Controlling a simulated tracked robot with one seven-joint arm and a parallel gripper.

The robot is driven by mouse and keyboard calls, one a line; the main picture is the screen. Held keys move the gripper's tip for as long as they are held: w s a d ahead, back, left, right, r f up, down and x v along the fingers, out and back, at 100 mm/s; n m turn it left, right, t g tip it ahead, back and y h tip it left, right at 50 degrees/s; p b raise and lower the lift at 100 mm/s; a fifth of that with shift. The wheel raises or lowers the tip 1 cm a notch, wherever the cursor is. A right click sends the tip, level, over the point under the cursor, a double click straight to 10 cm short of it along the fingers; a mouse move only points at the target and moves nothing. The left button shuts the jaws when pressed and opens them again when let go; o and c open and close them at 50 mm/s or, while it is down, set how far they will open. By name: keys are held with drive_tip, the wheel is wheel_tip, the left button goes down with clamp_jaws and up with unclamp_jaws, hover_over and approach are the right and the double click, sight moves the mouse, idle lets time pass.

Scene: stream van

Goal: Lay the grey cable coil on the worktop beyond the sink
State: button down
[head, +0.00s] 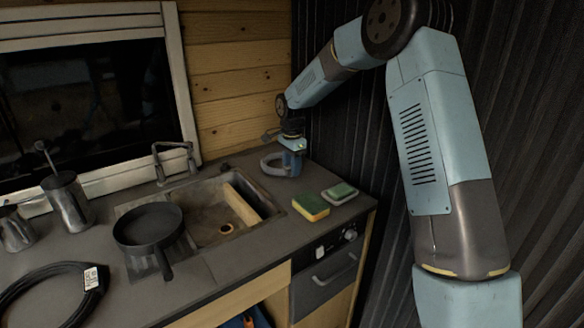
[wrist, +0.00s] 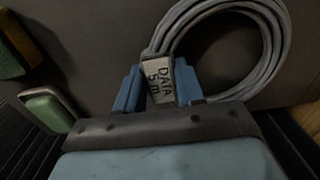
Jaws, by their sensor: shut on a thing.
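The grey cable coil (head: 272,165) is at the far right corner of the worktop (head: 262,238), beyond the sink (head: 205,208) as seen in the head view. In the wrist view the coil (wrist: 276,40) is a loop of several grey strands with a white tag reading "DATA 5 m". My gripper (head: 293,158) is over that corner, and its blue fingers (wrist: 160,88) are shut on the tagged part of the coil. The coil lies flat, at or very close to the worktop. I cannot tell whether it fully touches the surface.
A yellow-green sponge (head: 311,207) and a green-topped block (head: 340,193) lie at the worktop's right edge, near the coil. A black pan (head: 148,228) sits at the sink's left side. A black cable coil (head: 45,290) lies front left. The tap (head: 175,160) stands behind the sink.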

drive_tip(key=shift+f, duration=0.25)
drive_tip(key=c, duration=0.6)
unclamp_jaws()
drive_tip(key=shift+c, duration=0.2)
wheel_tip(320, 180, up, 12)
drive_tip(key=shift+s, duration=0.15)
